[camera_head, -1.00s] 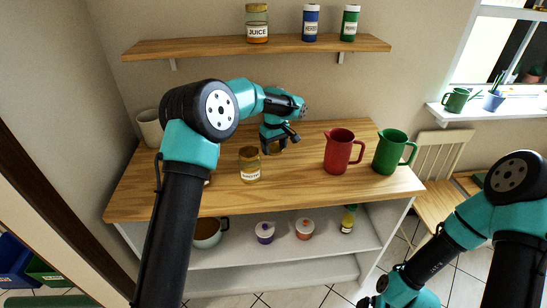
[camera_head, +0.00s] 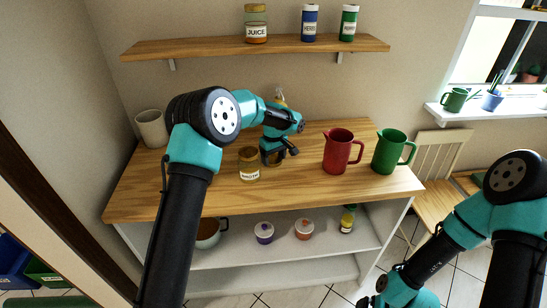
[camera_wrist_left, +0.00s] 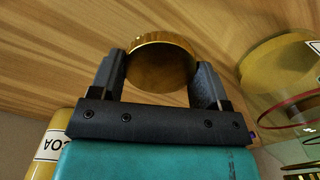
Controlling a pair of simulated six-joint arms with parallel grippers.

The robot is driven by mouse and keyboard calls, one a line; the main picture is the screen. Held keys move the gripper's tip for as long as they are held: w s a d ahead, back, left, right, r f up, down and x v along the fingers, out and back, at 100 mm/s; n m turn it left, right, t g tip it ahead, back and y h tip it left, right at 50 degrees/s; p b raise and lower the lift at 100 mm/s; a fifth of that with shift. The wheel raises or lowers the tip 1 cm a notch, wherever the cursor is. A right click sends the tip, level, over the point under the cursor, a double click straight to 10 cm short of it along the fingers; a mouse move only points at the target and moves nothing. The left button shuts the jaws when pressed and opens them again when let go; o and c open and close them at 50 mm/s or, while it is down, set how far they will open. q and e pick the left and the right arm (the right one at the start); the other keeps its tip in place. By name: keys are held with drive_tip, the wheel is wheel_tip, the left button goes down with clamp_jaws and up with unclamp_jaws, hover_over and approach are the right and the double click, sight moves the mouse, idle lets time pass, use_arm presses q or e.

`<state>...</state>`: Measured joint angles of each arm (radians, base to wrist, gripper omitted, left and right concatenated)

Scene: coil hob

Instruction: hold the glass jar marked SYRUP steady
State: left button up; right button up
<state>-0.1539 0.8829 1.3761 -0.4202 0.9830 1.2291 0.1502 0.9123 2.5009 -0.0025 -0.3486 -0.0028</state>
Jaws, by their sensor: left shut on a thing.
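My left gripper (camera_head: 272,160) is low over the worktop and shut on a jar with a round gold lid (camera_wrist_left: 161,62), which sits between the fingers in the left wrist view. The jar's label is hidden, so I cannot read whether it says SYRUP. Another glass jar with a gold lid (camera_head: 249,164) stands just left of it; its label is too small to read, and a glass jar (camera_wrist_left: 285,75) shows at the right of the wrist view. My right gripper (camera_head: 374,301) shows only in part at the bottom edge, its jaws unclear.
A red jug (camera_head: 338,152) and a green jug (camera_head: 388,152) stand to the right on the wooden worktop (camera_head: 330,190). A pale mug (camera_head: 152,128) is at the left. The front right of the worktop is clear.

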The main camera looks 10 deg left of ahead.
sight(274, 158)
use_arm(q)
drive_tip(key=shift+f, duration=0.15)
drive_tip(key=o, duration=1)
wheel_tip(274, 158, up, 12)
drive_tip(key=shift+r, duration=0.2)
